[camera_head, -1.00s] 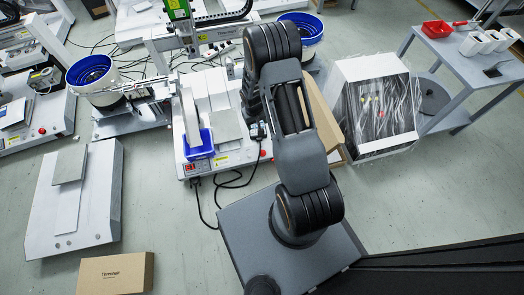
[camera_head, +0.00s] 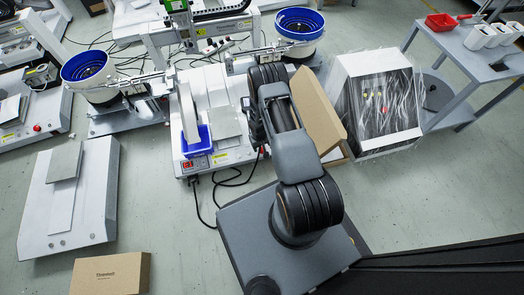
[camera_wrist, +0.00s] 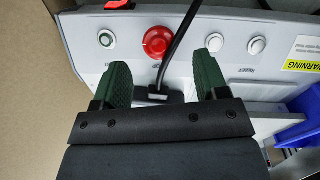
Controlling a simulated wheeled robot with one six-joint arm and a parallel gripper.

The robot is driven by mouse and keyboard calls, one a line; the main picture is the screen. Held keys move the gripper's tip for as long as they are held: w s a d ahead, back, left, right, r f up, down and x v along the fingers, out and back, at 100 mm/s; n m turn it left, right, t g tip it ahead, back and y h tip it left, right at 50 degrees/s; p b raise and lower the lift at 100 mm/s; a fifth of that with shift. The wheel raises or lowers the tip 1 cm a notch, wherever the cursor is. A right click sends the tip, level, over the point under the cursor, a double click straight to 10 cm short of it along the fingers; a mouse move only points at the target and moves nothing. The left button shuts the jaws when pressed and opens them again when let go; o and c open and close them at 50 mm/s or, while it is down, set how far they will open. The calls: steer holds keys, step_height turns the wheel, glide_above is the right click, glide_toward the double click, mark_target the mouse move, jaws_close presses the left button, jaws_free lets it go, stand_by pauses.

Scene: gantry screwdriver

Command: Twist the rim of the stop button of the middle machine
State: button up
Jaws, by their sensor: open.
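The red stop button (camera_wrist: 157,42) is on the light front panel of the middle machine (camera_head: 228,155), seen close in the wrist view. My gripper (camera_wrist: 167,55) is open, with a green finger on each side of the button in the picture. The fingers show no contact with the button's rim; their depth relative to it is hard to judge. A black cable (camera_wrist: 180,40) runs down between the fingers, just right of the button, to a black block. In the head view my arm hides the gripper and most of the button area.
White buttons (camera_wrist: 106,38) flank the red one, with a red switch (camera_wrist: 118,4) at the panel's edge. A blue bin (camera_head: 196,142) stands on the machine. A cardboard box (camera_head: 318,112) and a wrapped box (camera_head: 375,100) stand close right of my arm.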

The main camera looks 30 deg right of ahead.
mark_target(262, 149)
steer(key=shift+d+f+b, duration=0.15)
steer(key=shift+f+b, duration=0.45)
steer(key=shift+f, duration=1.4)
steer(key=shift+c, duration=0.3)
